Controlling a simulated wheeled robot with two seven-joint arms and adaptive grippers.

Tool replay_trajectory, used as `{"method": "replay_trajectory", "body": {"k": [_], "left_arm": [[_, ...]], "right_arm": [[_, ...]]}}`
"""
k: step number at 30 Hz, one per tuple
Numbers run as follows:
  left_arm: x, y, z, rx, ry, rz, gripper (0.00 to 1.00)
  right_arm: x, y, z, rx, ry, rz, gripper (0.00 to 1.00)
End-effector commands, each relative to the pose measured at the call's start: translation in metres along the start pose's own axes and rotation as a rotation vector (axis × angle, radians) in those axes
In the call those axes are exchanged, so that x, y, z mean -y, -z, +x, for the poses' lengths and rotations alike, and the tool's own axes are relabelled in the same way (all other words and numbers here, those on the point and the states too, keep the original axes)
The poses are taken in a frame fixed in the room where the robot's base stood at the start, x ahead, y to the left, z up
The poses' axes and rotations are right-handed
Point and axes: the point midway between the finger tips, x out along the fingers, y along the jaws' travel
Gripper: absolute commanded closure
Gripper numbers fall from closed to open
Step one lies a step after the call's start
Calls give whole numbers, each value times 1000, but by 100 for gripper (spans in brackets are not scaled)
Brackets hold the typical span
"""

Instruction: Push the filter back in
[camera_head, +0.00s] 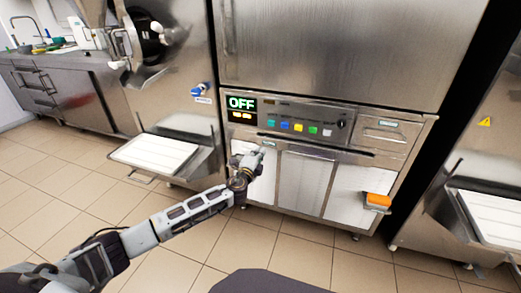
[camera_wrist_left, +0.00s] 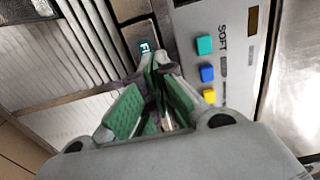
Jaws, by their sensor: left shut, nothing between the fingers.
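The filter front is a light ribbed panel low on the steel machine (camera_head: 330,62), below the control strip; I cannot tell how far it sticks out. My left gripper (camera_head: 259,153) is in front of the upper left of the lower panels. Its green-padded fingers (camera_wrist_left: 152,66) are shut and empty, close to the label's strip; contact is unclear. My right gripper is not in view.
A control strip with coloured buttons (camera_head: 299,127) and a lit OFF display (camera_head: 241,103) is just above my gripper. An orange block (camera_head: 378,200) is at the lower right front. A white tray (camera_head: 155,153) juts out at the left. The tiled floor in front looks clear.

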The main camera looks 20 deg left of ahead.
Motion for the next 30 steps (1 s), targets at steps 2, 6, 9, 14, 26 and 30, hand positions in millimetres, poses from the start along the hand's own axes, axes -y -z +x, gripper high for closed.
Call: {"method": "replay_trajectory", "body": {"k": [2,6,9,14,26,30], "left_arm": [[0,1,-8,-2,-2,0,100],[0,0,-19,-1,-1,0,100],[1,0,-27,-1,0,1,100],[0,0,-40,-1,-1,0,100],[0,0,-53,-1,0,1,100],[0,0,-53,-1,0,0,100]], "right_arm": [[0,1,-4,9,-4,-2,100],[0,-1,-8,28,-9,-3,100],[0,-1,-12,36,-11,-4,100],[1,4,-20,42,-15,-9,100],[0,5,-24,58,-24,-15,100],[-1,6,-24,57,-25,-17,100]]}}
